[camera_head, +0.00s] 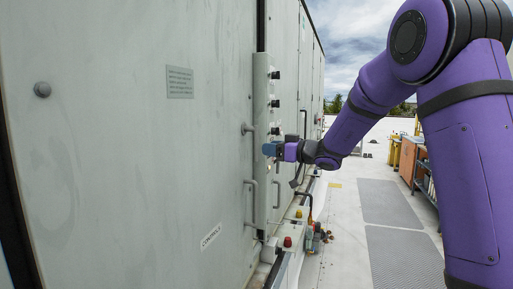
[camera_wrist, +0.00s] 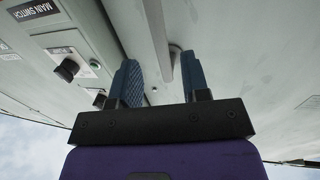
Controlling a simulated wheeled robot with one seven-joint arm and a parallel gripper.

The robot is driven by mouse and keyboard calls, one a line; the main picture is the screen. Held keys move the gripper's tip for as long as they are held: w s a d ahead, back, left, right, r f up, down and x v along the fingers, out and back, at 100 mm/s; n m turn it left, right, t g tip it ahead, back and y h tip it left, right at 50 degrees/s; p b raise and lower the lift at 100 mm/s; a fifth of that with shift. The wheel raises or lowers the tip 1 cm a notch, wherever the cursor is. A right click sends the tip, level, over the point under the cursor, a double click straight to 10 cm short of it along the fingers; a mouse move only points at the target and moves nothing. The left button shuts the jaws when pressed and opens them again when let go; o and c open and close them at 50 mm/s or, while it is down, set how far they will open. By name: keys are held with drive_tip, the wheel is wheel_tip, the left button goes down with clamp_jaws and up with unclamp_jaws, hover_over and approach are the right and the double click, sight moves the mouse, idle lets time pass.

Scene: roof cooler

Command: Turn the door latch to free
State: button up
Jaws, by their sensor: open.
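My gripper (camera_head: 269,150) is at the grey cabinet front in the head view, its blue fingers just below a column of black knobs. In the wrist view my gripper (camera_wrist: 160,62) has its two fingers apart with a gap between them. A pale grey bar (camera_wrist: 156,25) with a rounded end stands on the panel beyond the fingertips; I cannot tell whether they touch it. Grey bar handles (camera_head: 252,202) sit on the cabinet front in the head view. Which part is the door latch is not clear.
A black knob (camera_wrist: 67,70) sits near a "MAIN SWITCH" label (camera_wrist: 35,10) left of the fingers. Several black knobs (camera_head: 275,103) line the panel. Red and yellow fittings (camera_head: 287,242) stand below. The walkway with grey mats (camera_head: 390,203) is open at right, before an orange cabinet (camera_head: 408,158).

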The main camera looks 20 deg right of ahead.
sight(256, 146)
drive_tip(key=x, duration=0.6)
clamp_jaws()
